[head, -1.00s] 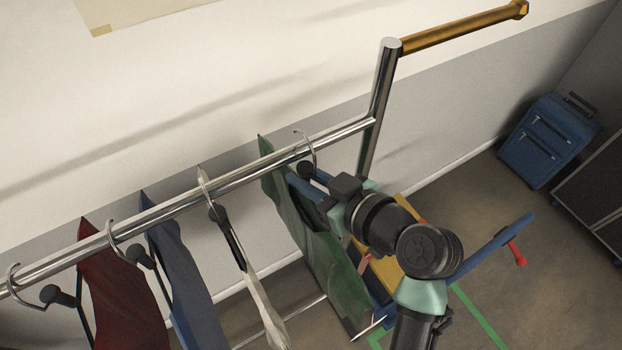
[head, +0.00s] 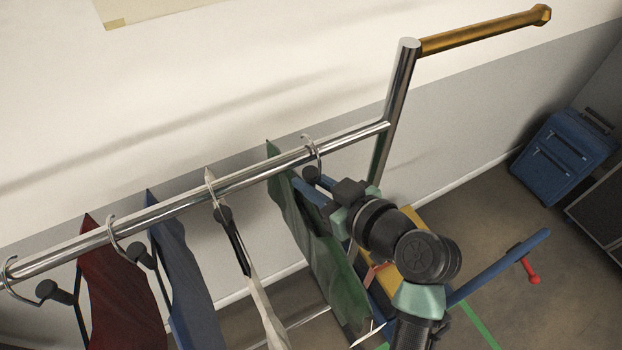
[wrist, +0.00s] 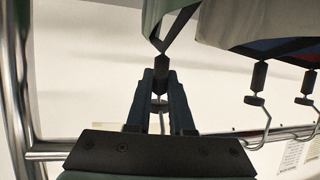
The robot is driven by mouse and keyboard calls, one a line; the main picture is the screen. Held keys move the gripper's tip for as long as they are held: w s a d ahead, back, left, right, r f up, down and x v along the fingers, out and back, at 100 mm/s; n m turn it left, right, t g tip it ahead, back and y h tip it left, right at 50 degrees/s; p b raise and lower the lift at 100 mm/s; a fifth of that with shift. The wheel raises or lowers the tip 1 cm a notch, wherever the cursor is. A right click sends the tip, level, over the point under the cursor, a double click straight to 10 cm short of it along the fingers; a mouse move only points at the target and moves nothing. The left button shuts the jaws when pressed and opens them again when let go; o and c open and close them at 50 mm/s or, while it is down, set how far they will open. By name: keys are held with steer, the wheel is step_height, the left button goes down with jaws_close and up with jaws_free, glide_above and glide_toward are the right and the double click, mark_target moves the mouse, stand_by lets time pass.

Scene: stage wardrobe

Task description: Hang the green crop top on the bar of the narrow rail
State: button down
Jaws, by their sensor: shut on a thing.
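The green crop top (head: 315,240) hangs on a hanger beneath the bar (head: 255,175) of the rail, near its right end. The hanger's metal hook (head: 317,152) arches over the bar; whether it rests on the bar or hangs just above it I cannot tell. My gripper (head: 318,190) is shut on the black hanger neck, just below the hook. In the wrist view, the fingers (wrist: 160,88) close around the dark neck (wrist: 161,72), with the greenish cloth (wrist: 158,18) beyond and the bar (wrist: 220,138) across the bottom. The hook is partly hidden between the fingers.
A white garment (head: 262,300), a blue garment (head: 185,270) and a dark red garment (head: 118,285) hang to the left on the same bar. The rail's upright (head: 395,100) stands close on the right. A blue suitcase (head: 565,143) is at the far right.

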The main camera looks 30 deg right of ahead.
stand_by(0.3)
steer(key=c, duration=0.7)
jaws_free()
steer(key=shift+f, duration=0.1)
steer(key=b+v, duration=0.3)
steer(key=v, duration=1)
steer(key=shift+b, duration=0.4)
